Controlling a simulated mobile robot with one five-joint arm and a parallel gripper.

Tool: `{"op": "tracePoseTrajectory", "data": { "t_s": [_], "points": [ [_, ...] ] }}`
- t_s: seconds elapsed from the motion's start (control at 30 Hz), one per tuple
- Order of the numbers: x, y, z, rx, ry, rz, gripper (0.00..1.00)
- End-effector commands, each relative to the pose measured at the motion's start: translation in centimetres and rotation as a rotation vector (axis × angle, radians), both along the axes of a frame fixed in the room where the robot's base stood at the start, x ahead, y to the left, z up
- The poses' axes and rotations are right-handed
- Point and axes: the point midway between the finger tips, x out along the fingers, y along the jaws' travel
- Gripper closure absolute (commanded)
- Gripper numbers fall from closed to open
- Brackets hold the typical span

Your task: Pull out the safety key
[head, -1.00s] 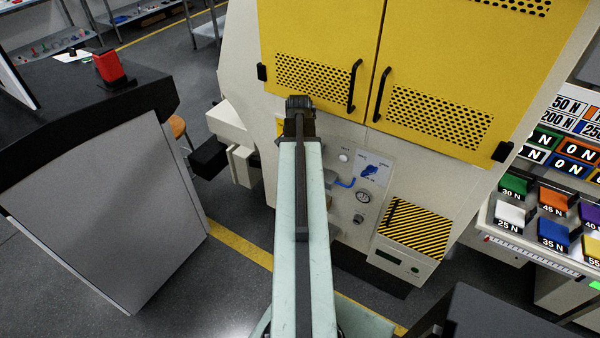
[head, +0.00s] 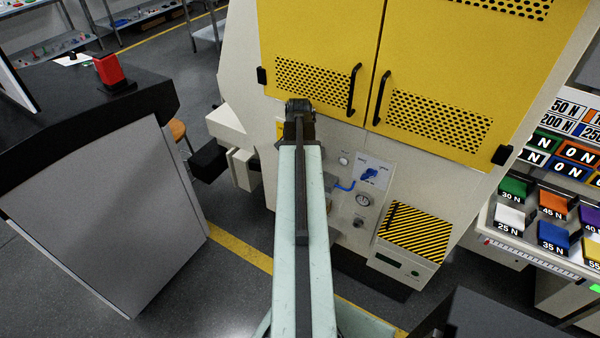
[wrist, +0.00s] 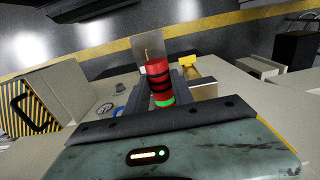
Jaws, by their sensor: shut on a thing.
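A red cylinder with black bands and a green ring, which looks like the safety key (wrist: 158,74), stands between my gripper's fingers in the wrist view. My gripper (wrist: 164,84) is shut on it. A thin yellowish strand shows at its far end, in front of a grey plate (wrist: 149,48). In the head view my gripper (head: 299,108) is at the front of the beige machine (head: 240,80), just below its left yellow door. The key is hidden there behind my arm. I cannot tell whether the key still sits in its socket.
Two yellow doors (head: 325,40) with black handles are shut above. A panel with a blue lever (head: 345,185), a gauge (head: 362,200) and a striped box (head: 415,228) lies to the right. A grey cabinet (head: 110,215) stands left. A rack of coloured weights (head: 552,235) stands far right.

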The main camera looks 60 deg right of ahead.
Motion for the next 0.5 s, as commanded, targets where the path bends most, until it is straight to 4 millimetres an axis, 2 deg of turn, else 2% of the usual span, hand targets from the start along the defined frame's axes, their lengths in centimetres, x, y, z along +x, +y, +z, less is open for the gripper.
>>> {"op": "tracePoseTrajectory", "data": {
  "t_s": [0.5],
  "points": [
    [0.0, 1.1, 0.0, 0.001, 0.0, 0.0, 1.0]
  ]
}}
